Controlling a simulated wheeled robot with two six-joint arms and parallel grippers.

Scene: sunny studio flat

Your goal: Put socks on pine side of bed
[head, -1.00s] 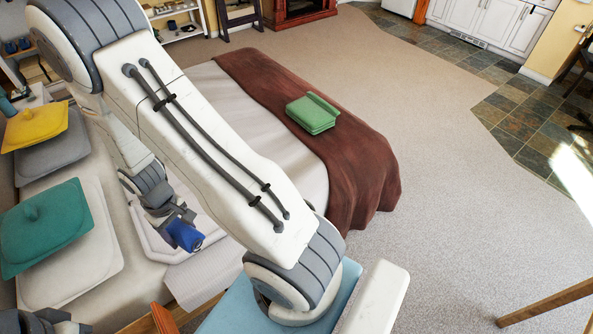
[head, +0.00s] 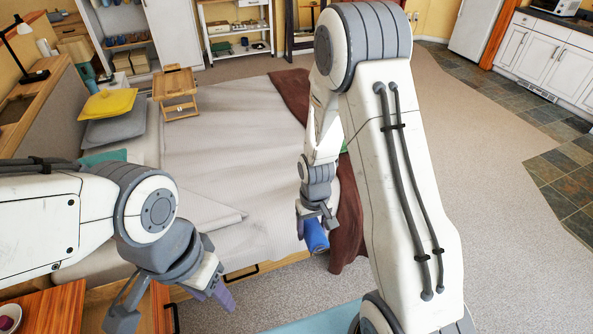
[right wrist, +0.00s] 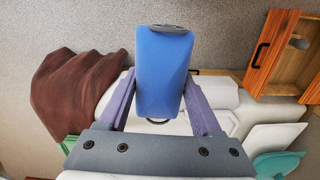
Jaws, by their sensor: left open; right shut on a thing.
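My right gripper (head: 318,212) is shut on a blue bundle, seemingly the socks (head: 315,236), held near the bed's front edge toward the brown throw. In the right wrist view the blue socks (right wrist: 162,75), with a grey end, sit between the two purple fingers. The bed (head: 235,130) has a pale cover and a wooden base (head: 268,264) with a dark handle on the near side. My left gripper (head: 172,300) is open and empty, low in front of the bed near the bedside cabinet.
A wooden bed tray (head: 176,92) stands on the bed's far side. Yellow (head: 107,103) and grey pillows lie at the headboard. A brown throw (head: 345,225) covers the foot, partly hidden by my right arm. An orange wooden cabinet (head: 55,308) is at lower left. Carpet at right is clear.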

